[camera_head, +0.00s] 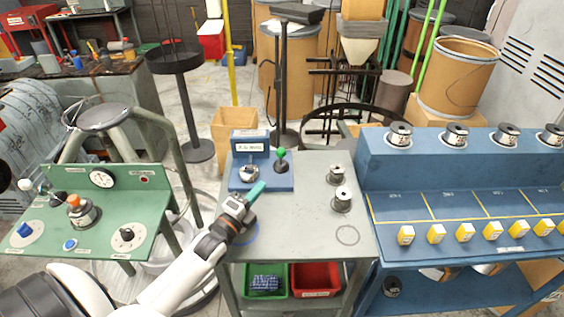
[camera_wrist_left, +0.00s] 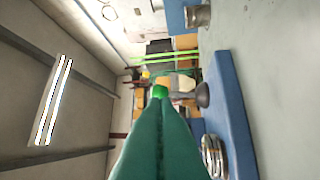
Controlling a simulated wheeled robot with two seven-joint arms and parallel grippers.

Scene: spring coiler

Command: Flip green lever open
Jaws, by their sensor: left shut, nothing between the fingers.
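The green lever (camera_head: 281,153) is a dark stick with a bright green ball knob, standing roughly upright on the blue device (camera_head: 271,181) at the back left of the grey table. In the left wrist view its green knob (camera_wrist_left: 160,91) shows just past my fingertips, and its dark round foot (camera_wrist_left: 203,95) sits on the blue base (camera_wrist_left: 229,105). My left gripper (camera_head: 260,186) has teal fingers, shut and empty, in front and to the left of the lever. The fingers (camera_wrist_left: 164,104) point at the knob; I cannot tell whether they touch it. My right gripper is out of view.
A silver round part (camera_head: 249,173) sits left of the lever. Two metal spools (camera_head: 341,199) stand on the grey table (camera_head: 300,225), whose middle is clear. A green panel (camera_head: 150,185) stands at left, a blue bench (camera_head: 450,180) at right.

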